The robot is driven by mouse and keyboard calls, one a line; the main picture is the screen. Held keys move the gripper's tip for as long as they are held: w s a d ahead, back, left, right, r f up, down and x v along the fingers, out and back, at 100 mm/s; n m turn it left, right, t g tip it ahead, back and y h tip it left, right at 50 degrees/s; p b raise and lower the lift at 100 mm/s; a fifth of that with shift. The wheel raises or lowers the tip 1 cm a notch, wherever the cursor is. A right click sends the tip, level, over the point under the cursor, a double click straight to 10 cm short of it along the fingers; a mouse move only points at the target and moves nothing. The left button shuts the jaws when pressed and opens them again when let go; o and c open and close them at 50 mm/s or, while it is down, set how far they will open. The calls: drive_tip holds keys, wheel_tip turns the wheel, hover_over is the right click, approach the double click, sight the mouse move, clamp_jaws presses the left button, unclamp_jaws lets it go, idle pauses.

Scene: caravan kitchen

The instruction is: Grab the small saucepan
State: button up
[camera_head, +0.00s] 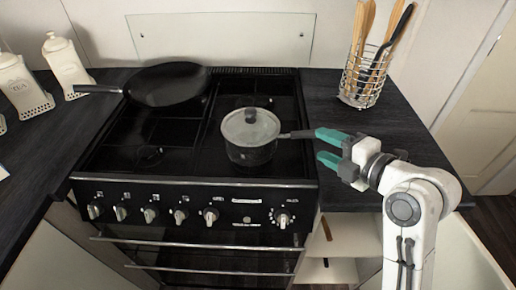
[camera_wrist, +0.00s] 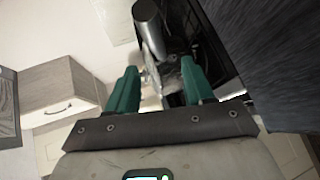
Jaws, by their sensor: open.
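The small saucepan (camera_head: 250,140) stands on the right front part of the hob, with a grey lid and a dark knob on it. Its handle (camera_head: 296,134) points right, towards my gripper. My gripper (camera_head: 318,146) reaches in from the right with its two teal fingers apart and empty. In the head view the handle's end meets the upper fingertip, and I cannot tell whether they touch. In the wrist view a grey rod-like part, which seems to be the handle (camera_wrist: 150,28), lies ahead of and between the open fingers of my gripper (camera_wrist: 162,80).
A black frying pan (camera_head: 168,84) sits at the back left of the black stove (camera_head: 190,182). A wire holder (camera_head: 361,88) with utensils stands on the right counter (camera_head: 325,98), behind my gripper. White canisters (camera_head: 66,66) stand at the left. Control knobs line the stove front.

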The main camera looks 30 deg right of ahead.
sight(308, 137)
drive_tip(key=shift+p+x, duration=0.55)
drive_tip(key=shift+x, duration=0.55)
drive_tip(key=shift+p+x, duration=0.6)
drive_tip(key=shift+x, duration=2.2)
drive_tip(key=shift+d, duration=0.15)
clamp_jaws()
drive_tip(key=shift+r, duration=0.1)
